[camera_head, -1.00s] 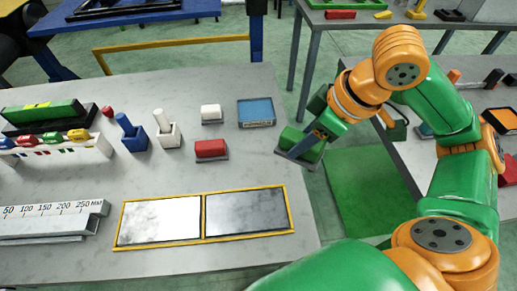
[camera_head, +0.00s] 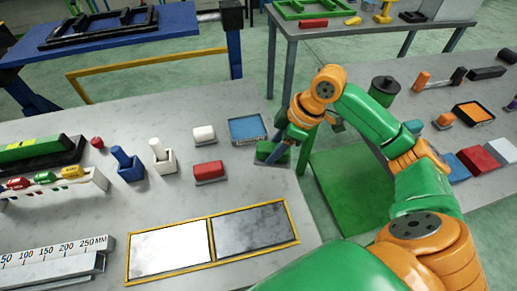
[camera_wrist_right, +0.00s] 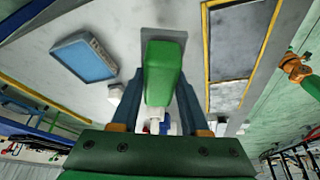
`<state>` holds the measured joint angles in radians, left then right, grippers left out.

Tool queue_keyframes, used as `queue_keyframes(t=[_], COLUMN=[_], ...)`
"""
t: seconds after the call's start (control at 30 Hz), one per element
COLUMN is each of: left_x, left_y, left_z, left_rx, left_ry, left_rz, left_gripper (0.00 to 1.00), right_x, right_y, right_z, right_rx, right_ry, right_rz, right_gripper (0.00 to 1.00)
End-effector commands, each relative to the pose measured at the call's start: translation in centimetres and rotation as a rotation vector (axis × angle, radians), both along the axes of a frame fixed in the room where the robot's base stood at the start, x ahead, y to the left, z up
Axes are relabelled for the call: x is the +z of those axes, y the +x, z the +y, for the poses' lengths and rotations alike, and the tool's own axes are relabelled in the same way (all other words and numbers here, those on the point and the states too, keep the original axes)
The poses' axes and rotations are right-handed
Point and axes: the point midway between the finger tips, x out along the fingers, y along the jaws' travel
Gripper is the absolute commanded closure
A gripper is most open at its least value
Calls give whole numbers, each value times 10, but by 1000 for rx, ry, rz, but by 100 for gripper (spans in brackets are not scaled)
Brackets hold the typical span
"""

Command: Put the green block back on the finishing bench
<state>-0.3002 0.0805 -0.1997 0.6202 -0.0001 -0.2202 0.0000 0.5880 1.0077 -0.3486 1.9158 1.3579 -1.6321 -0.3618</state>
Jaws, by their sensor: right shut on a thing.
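The green block (camera_head: 272,152) is in my right gripper (camera_head: 277,147), at the right edge of the grey-topped bench (camera_head: 250,188). In the right wrist view the green block (camera_wrist_right: 165,68) sits between the two fingers of my right gripper (camera_wrist_right: 160,98), with a grey base plate at its far end. I cannot tell whether the block touches the bench top. The gripper partly hides the block in the head view. My left gripper is not in view.
Near the block are a blue tray (camera_head: 248,130), a red block (camera_head: 208,171) and a white block (camera_head: 204,133). A yellow-framed pair of panels (camera_head: 212,243) lies at the front. Right of the bench is a gap over a green floor mat (camera_head: 345,190), then another table (camera_head: 480,195).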

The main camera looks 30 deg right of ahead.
Motion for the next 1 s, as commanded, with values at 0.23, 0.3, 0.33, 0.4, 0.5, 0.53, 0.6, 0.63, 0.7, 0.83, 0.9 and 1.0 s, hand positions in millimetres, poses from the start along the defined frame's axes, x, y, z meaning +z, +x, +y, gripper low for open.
queue_keyframes(t=[0.23, 0.3, 0.33, 0.4, 0.5, 0.53, 0.6, 0.63, 0.7, 0.83, 0.9, 1.0], left_x=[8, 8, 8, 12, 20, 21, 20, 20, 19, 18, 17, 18], left_y=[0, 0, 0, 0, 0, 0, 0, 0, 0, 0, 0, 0], left_z=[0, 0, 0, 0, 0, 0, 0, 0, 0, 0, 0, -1], left_rx=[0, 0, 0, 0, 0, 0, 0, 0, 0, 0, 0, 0], left_ry=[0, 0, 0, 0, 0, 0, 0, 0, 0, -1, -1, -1], left_rz=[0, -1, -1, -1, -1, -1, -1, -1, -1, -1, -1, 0], left_gripper=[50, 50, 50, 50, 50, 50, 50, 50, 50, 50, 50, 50], right_x=[-48, -55, -57, -67, -85, -89, -94, -95, -95, -96, -98, -97], right_y=[42, 49, 51, 56, 54, 55, 55, 55, 55, 55, 55, 55], right_z=[11, 11, 12, 13, 13, 13, 13, 13, 13, 12, 12, 12], right_rx=[0, -1, -1, 0, -1, -1, 0, -1, -1, -1, -2, -1], right_ry=[1, 1, 1, -2, -3, -3, -3, -3, -3, -3, -2, -2], right_rz=[2, 1, 1, 4, 6, 4, 1, 0, 0, 0, 0, 1], right_gripper=[100, 100, 100, 100, 100, 100, 100, 100, 100, 100, 100, 28])
